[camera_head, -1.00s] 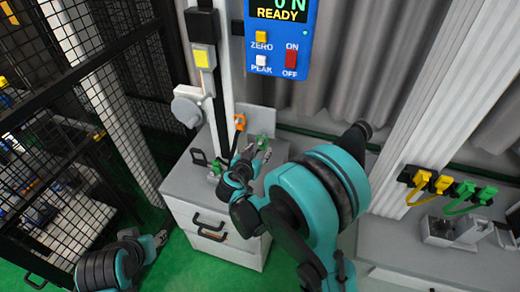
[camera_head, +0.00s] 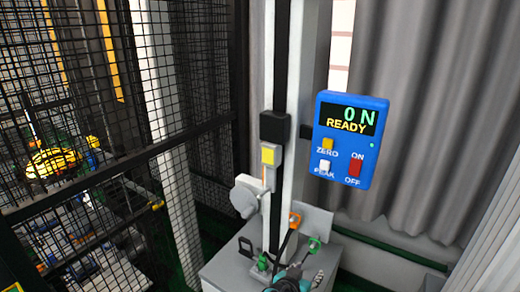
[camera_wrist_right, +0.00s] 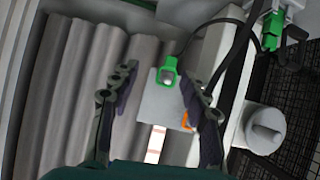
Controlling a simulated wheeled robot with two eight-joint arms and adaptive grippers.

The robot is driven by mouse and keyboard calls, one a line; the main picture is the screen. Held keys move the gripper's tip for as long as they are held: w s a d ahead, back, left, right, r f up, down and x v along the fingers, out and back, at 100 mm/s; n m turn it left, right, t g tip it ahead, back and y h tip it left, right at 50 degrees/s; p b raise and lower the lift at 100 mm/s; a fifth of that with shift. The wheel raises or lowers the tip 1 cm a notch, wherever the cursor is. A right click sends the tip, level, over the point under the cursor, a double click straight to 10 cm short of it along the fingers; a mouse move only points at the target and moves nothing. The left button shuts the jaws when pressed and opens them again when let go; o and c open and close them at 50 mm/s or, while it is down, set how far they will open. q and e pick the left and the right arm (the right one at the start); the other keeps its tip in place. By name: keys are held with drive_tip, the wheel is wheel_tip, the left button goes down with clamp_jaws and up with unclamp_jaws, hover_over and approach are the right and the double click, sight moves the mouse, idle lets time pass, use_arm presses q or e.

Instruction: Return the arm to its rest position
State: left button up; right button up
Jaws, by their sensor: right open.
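My right gripper (camera_head: 302,281) shows only in part at the bottom edge of the head view, low over the grey cabinet (camera_head: 222,268) at the drop tower's foot. In the right wrist view my right gripper (camera_wrist_right: 158,92) has its two dark fingers spread wide, with nothing between them. Beyond them are a green clip (camera_wrist_right: 169,72), an orange clip (camera_wrist_right: 187,120) and a pale grey plate (camera_wrist_right: 156,98). Most of the right arm is out of the head view. My left gripper is in neither current view.
The tower column (camera_head: 297,110) stands upright behind the gripper. A blue control box (camera_head: 349,140) reads "0 N READY" at its right. Green (camera_head: 315,243) and orange (camera_head: 295,220) clips sit by the column's foot. A black mesh fence (camera_head: 110,110) fills the left. Grey curtains (camera_head: 430,100) hang behind.

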drive_tip(key=s+d+n+g+y, duration=0.2)
drive_tip(key=s+n+y, duration=0.3)
drive_tip(key=s, duration=1.1)
drive_tip(key=shift+d+r+n+g+y, duration=0.4)
drive_tip(key=shift+d+y, duration=0.25)
drive_tip(key=shift+y, duration=0.25)
